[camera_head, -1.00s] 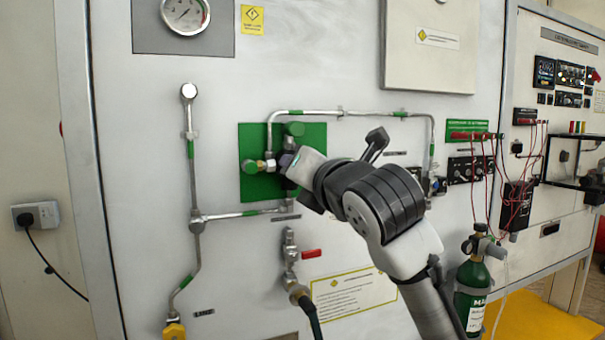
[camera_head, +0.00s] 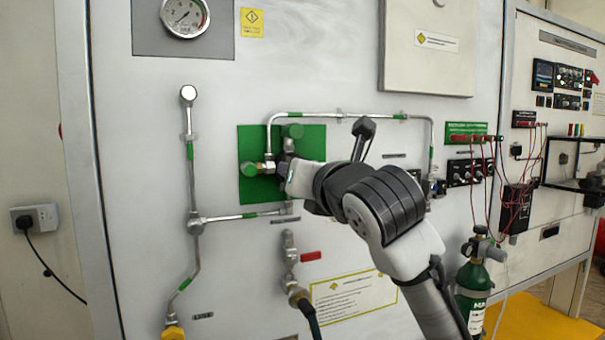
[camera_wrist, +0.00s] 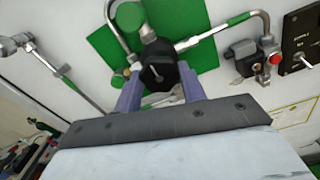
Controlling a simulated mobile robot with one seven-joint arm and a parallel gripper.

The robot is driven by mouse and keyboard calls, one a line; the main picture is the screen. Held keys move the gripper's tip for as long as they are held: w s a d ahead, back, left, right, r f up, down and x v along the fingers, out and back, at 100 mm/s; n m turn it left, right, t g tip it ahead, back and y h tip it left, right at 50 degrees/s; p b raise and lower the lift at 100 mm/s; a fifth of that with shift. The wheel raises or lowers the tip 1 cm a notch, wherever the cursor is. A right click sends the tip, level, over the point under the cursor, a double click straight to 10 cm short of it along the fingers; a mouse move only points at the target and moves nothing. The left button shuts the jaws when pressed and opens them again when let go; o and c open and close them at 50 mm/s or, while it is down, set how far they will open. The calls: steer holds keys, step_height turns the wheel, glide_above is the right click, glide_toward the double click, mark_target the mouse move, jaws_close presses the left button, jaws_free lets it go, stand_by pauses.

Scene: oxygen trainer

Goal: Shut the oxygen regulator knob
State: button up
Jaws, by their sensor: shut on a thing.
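The oxygen regulator knob is the black, many-sided knob (camera_wrist: 157,62) in front of the green plate (camera_wrist: 196,42) in the wrist view. My gripper (camera_wrist: 160,84) has one finger on each side of this knob and is shut on it. In the head view, my gripper (camera_head: 287,167) reaches the regulator from the right. There the black knob is mostly hidden behind my gripper and wrist. A green cap (camera_head: 292,131) shows above it and another green cap (camera_head: 249,168) shows to its left.
Metal pipes run around the regulator, with a vertical pipe (camera_head: 191,160) at left. A red-handled valve (camera_head: 310,256) sits below. A pressure gauge (camera_head: 185,14) is at upper left. A green cylinder (camera_head: 473,285) stands at lower right.

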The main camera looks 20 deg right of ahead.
steer(key=o, duration=1)
steer(key=shift+c, duration=0.2)
steer(key=s+b, duration=0.3)
steer(key=s, duration=1.1)
steer(key=shift+d, duration=0.2)
steer(key=shift+w, duration=0.1)
